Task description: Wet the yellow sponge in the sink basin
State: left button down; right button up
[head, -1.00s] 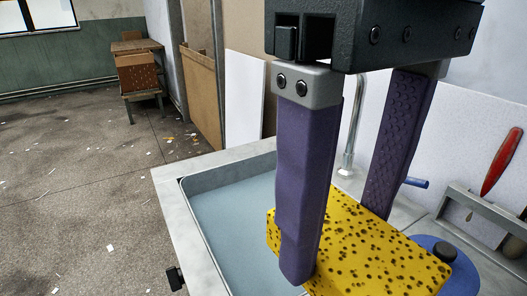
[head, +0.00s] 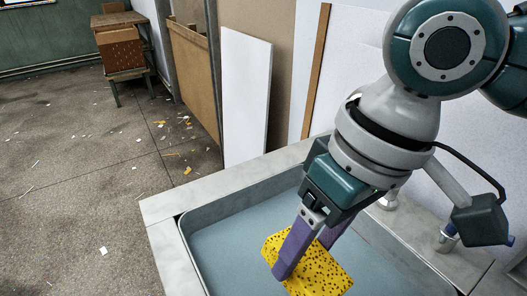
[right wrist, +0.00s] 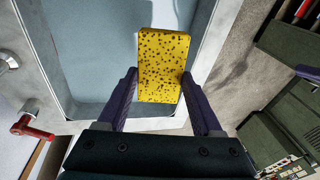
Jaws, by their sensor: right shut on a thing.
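The yellow sponge (head: 318,270) has dark speckles and is held between the two purple fingers of my right gripper (head: 306,254). It also shows in the right wrist view (right wrist: 163,62), with a finger against each side. The sink basin (head: 225,238) is a wide grey-blue tub with a pale rim. The sponge is over or inside the basin, tilted; I cannot tell whether it touches the floor of the basin or any water.
A tap base (head: 447,236) with a blue handle stands on the right rim, partly behind my arm. In the right wrist view a red tap handle (right wrist: 32,130) is at the left. A white board (head: 246,95) leans behind the basin. The littered floor (head: 80,190) at left is open.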

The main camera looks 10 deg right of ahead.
aim_at(322, 259)
jog(key=shift+s+d+f+b, duration=0.15)
jog(key=shift+d+f+b, duration=0.15)
jog(key=shift+f+b, duration=0.45)
jog(key=shift+s+d+f+b, duration=0.15)
jog(key=shift+d+f+b, duration=0.1)
jog(key=shift+f+b, duration=0.45)
jog(key=f+b, duration=0.1)
jog(key=d+f+b, duration=0.1)
jog(key=b, duration=0.1)
jog(key=shift+s+f, duration=0.1)
jog(key=shift+f, duration=0.1)
jog(key=b+x, duration=0.3)
jog(key=x, duration=0.5)
jog(key=shift+f, duration=0.25)
jog(key=shift+a, duration=0.1)
jog(key=shift+r, duration=0.15)
notch_tip(322, 259, up, 10)
jog(key=p, duration=1.2)
dwell(0.8)
